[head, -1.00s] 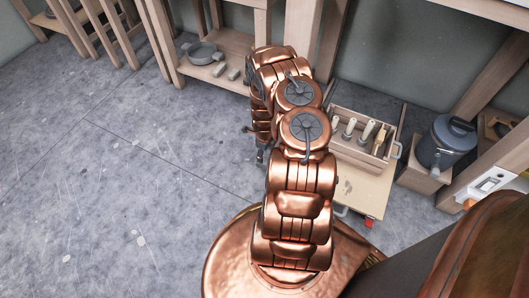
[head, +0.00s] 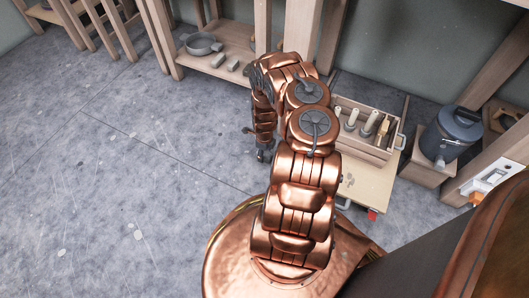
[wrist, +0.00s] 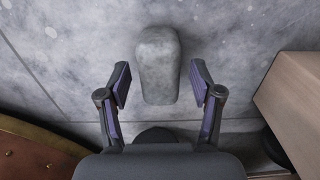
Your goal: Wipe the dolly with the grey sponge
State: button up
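A grey block with rounded corners, which looks like the grey sponge (wrist: 157,70), lies in the middle of the wrist view over the grey floor. My gripper (wrist: 160,66) is open, with one finger on each side of the sponge and a visible gap on both sides. I cannot tell how far the fingertips are above the floor. The dolly (head: 372,192) is a low pale wooden platform with a red part at its front corner, right of my arm in the head view. In the head view my arm hides the sponge and most of my gripper.
A wooden tool crate (head: 362,150) with several handled tools is at the dolly's back part. A blue-grey canister (head: 452,133) stands on a wooden block at right. A pan (head: 203,43) sits on a low shelf behind. The floor at left is clear.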

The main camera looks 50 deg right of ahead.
jog(key=c, duration=1.1)
jog(key=shift+r+p, duration=2.4)
jog(key=shift+r, duration=0.65)
